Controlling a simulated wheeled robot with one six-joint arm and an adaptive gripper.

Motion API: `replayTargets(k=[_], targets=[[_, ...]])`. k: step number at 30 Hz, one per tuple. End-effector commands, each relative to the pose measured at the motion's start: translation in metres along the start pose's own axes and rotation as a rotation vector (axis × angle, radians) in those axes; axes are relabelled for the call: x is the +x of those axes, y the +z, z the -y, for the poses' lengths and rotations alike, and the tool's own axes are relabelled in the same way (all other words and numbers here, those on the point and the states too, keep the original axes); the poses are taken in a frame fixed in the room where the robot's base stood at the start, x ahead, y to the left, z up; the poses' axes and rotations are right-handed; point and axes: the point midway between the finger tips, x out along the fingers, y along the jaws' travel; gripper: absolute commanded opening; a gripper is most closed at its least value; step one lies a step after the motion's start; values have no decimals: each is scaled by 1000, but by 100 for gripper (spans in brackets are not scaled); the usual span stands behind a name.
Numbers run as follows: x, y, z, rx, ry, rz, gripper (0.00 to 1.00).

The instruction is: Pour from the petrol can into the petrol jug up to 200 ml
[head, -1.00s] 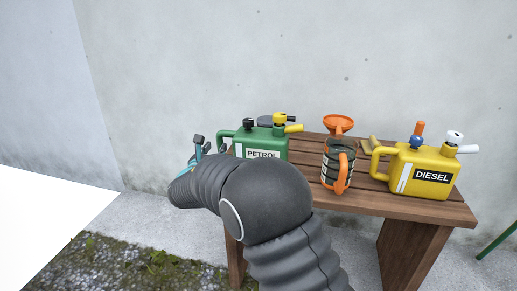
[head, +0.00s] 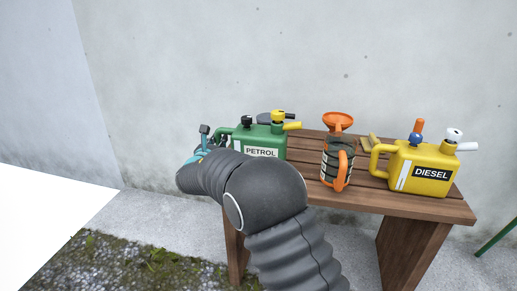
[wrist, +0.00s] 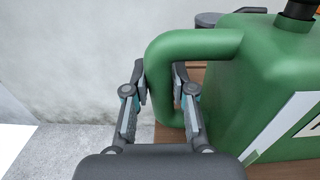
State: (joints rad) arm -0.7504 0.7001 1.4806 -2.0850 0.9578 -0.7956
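The green petrol can (head: 262,139), labelled PETROL, stands upright on the left of the bench, with a yellow spout pointing right. It fills the right of the wrist view (wrist: 262,85). My gripper (wrist: 160,78) is at its handle (wrist: 159,62), one finger on the outer left side and the other inside the loop. The fingers look open around the handle; firm contact is not clear. A clear jug (head: 338,163) with orange handle and dark bands stands mid-bench; its contents cannot be made out. An orange funnel (head: 338,119) shows above its rim.
The wooden bench (head: 400,203) stands before a grey wall. A yellow diesel can (head: 420,170) is at its right end, its handle toward the jug. A small yellowish item (head: 370,141) lies behind. A dark round object (wrist: 207,19) is behind the petrol can.

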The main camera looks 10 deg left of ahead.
Motion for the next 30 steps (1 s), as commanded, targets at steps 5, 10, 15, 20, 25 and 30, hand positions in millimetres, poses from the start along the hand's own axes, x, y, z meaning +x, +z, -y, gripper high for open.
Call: replayTargets(k=[5,10,15,20,25,30], targets=[[0,3,-1,1,1,4,0],[0,4,-1,2,1,3,0],[0,10,-1,2,1,2,0],[0,16,-1,2,1,2,0],[0,23,-1,2,1,2,0],[0,30,-1,1,1,3,0]])
